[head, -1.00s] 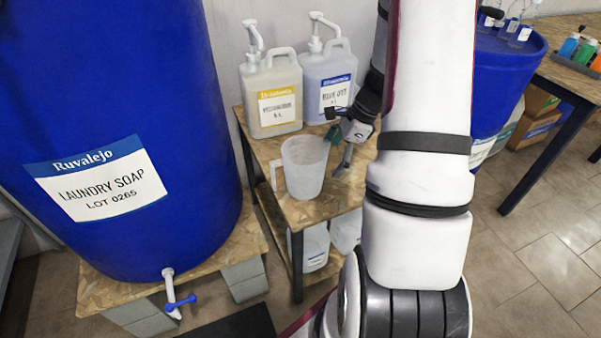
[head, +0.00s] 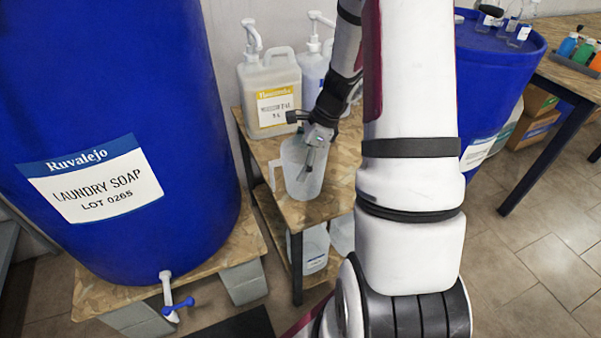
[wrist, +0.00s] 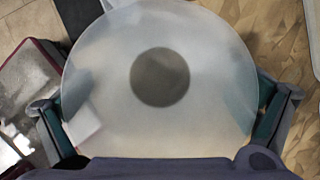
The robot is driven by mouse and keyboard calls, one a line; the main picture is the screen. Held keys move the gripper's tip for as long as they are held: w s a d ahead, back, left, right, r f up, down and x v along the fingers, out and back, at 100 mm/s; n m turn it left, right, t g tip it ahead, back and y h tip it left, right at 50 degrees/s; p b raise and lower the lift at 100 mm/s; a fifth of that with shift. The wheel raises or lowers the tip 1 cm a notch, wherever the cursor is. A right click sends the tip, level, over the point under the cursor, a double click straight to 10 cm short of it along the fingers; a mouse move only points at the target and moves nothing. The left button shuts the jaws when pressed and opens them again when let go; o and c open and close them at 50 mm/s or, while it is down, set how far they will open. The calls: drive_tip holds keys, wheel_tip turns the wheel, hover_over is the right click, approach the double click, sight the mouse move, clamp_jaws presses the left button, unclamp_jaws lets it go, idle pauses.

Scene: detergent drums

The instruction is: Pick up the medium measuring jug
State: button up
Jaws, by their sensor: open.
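The measuring jug (head: 291,177) is translucent, whitish and upright on the small wooden stand, with its handle to the left in the head view. I cannot tell its size class, as no other jug shows. My gripper (head: 311,160) is at the jug's upper right side, pointing down, and partly covers it. In the wrist view the round jug (wrist: 160,30) fills the middle, with a dark disc at its centre. My gripper (wrist: 160,122) is open there, one finger on each side of the jug. Whether the fingers touch its wall is not clear.
A pump jug with a yellow label (head: 270,95) stands behind the measuring jug, and a second pump jug (head: 313,68) is partly behind my arm. A big blue laundry soap drum (head: 110,90) rises at the left. White containers (head: 312,250) sit on the lower shelf.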

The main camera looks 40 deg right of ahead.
drive_tip(key=c, duration=0.8)
drive_tip(key=shift+r, duration=0.15)
drive_tip(key=shift+c, duration=0.2)
